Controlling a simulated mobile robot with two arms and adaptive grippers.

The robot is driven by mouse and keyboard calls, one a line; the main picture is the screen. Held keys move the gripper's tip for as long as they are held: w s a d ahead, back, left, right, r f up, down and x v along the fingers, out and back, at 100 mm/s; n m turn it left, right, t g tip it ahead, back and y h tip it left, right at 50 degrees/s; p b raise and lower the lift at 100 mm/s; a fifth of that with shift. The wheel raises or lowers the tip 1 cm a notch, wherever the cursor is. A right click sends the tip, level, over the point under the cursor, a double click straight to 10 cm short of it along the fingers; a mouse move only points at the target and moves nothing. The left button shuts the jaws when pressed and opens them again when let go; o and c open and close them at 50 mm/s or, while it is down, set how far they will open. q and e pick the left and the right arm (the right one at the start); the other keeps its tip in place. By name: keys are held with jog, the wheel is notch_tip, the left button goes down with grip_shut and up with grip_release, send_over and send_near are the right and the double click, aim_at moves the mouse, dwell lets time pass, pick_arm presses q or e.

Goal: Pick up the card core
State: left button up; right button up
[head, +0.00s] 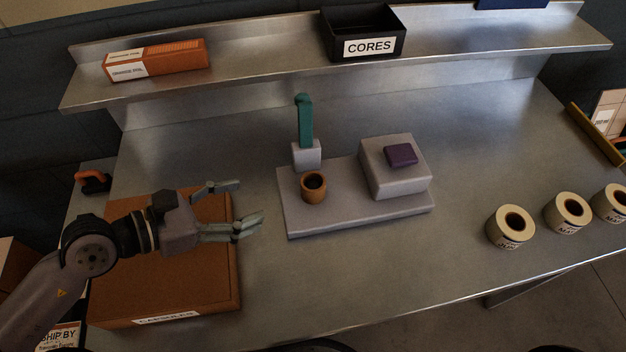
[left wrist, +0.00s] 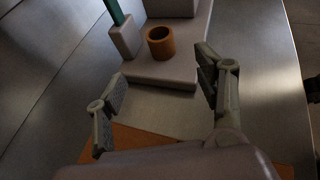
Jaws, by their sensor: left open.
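The card core is a short brown hollow cylinder (head: 313,188). It stands upright on the left part of a grey base plate (head: 360,212) in the head view. It also shows in the left wrist view (left wrist: 160,43), beyond and between the fingers. My left gripper (head: 248,205) is open and empty, left of the base plate and above the right edge of a brown cardboard box (head: 190,275). Its two fingers also show spread apart in the left wrist view (left wrist: 165,85). A gap separates the fingers from the core. My right gripper is not in view.
A grey block with a teal upright (head: 305,125) stands right behind the core. A grey block with a purple pad (head: 400,155) sits on the plate's right. Several cream rolls (head: 510,228) stand at right. A black CORES bin (head: 363,32) and orange carton (head: 155,60) sit on the shelf.

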pick_arm(q)
jog(key=p, duration=0.2)
send_near(321, 181)
jog(key=shift+r, duration=0.3)
jog(key=shift+w+d+f+p, duration=0.2)
jog(key=shift+d+p, duration=0.15)
jog(key=shift+p, duration=0.15)
jog(key=p+x, duration=0.1)
jog(key=x, duration=0.2)
jog(key=shift+w+d+f, duration=0.15)
jog(key=shift+d+f, duration=0.05)
jog(key=shift+d, duration=0.05)
jog(key=shift+w+d+f, duration=0.15)
jog(key=shift+d+f, duration=0.05)
jog(key=shift+d, duration=0.05)
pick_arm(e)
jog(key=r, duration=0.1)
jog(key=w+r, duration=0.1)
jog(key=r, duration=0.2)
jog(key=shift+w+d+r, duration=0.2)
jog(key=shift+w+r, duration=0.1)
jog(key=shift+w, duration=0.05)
pick_arm(q)
jog(key=shift+c, duration=0.3)
jog(key=c, duration=0.8)
jog(key=shift+c, duration=0.3)
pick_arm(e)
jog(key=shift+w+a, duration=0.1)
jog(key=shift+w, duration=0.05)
